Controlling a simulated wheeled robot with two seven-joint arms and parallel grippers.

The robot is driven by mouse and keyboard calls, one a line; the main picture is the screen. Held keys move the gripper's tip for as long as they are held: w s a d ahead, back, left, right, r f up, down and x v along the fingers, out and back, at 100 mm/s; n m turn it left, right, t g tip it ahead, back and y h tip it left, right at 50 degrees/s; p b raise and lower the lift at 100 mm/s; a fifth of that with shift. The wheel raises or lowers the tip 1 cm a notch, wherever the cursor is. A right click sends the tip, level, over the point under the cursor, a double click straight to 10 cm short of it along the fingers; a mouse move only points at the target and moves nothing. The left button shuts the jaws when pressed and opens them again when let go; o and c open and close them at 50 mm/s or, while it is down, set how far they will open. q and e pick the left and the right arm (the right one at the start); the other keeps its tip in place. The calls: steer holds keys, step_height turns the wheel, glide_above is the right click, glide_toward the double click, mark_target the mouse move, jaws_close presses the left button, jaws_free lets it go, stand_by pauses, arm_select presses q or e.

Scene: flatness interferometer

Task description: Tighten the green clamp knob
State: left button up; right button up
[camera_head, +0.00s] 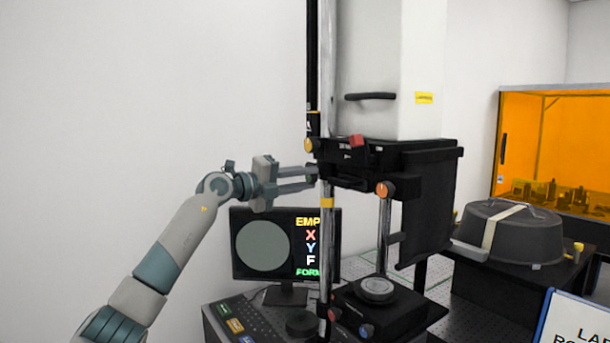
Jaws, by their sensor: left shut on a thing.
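My left gripper (314,175) reaches in from the left, level with the black clamp carriage (400,163) on the interferometer's steel column. Its two long grey fingers are closed on a small part at the left side of the column. The green clamp knob does not show clearly; the spot between the fingertips, where it would sit, is hidden by the fingers. Other knobs show nearby: a yellow knob (309,145) just above the fingertips, a red knob (357,140) on top of the carriage and an orange knob (382,189) at its front. My right gripper is not in view.
A black base with a round stage (375,288) is under the carriage. A dark round lidded case (512,232) and an orange enclosure (553,150) stand right. The wall side at left is clear.

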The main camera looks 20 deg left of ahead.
arm_select(q)
steer(key=shift+r+n, duration=0.1)
steer(key=shift+n, duration=0.4)
steer(key=o, duration=1)
steer(key=shift+a, duration=0.1)
steer(key=shift+o, duration=0.2)
steer(key=shift+s+a+f+b, duration=0.25)
steer(key=shift+s+a+b, duration=0.1)
steer(key=shift+s+a, duration=0.15)
steer(key=b+v, duration=0.6)
steer(key=v, duration=1)
steer(key=shift+b, duration=0.3)
steer(key=shift+r, duration=0.1)
